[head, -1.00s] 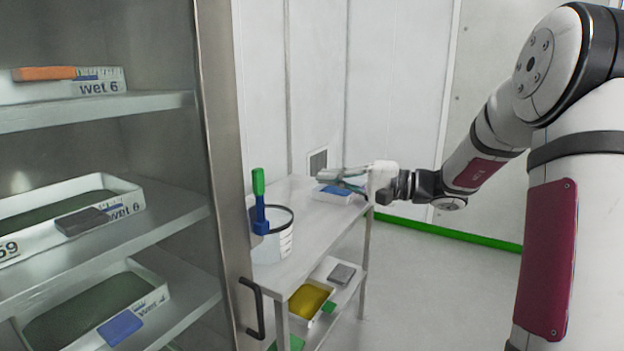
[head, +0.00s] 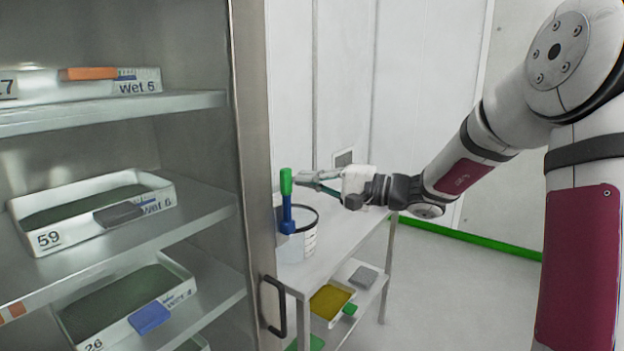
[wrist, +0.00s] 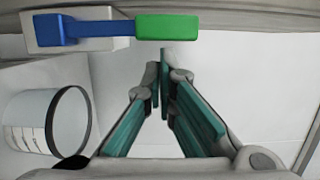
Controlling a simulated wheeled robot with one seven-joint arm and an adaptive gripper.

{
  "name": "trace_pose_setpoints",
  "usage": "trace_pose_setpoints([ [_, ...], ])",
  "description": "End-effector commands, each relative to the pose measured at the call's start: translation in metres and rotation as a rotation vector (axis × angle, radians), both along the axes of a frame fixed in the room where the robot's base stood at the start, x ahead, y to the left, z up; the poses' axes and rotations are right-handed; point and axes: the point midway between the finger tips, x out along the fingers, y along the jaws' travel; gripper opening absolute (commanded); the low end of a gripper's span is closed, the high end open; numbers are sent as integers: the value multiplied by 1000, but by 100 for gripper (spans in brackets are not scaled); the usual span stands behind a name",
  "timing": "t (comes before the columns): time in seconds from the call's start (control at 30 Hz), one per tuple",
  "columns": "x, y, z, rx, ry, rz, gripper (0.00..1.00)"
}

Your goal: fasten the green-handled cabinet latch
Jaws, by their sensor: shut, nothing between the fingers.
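The latch has a green handle (head: 286,182) on a blue arm (head: 288,215), mounted at the right edge of the cabinet (head: 247,150). In the head view the handle stands upright, above the blue part. In the wrist view the green handle (wrist: 166,27) lies across the top, with the blue arm (wrist: 85,29) to its left on a pale block. My gripper (head: 300,180) is shut and empty, with its fingertips close to the green handle. In the wrist view my gripper's fingertips (wrist: 164,62) point at the handle with a small gap; contact cannot be told.
Cabinet shelves at left hold labelled trays (head: 95,210). A black door handle (head: 274,306) sits low on the cabinet edge. A white bucket (head: 298,245) stands on a cart (head: 345,232) behind the latch; it also shows in the wrist view (wrist: 48,122). Floor at right is clear.

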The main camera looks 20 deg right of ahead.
Motion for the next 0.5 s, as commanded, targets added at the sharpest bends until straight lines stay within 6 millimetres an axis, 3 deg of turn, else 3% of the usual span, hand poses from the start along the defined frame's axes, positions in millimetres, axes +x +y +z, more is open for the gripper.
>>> trace_pose_setpoints([
  [0.5, -3, 4, 1, -42, -30, 1, 0],
])
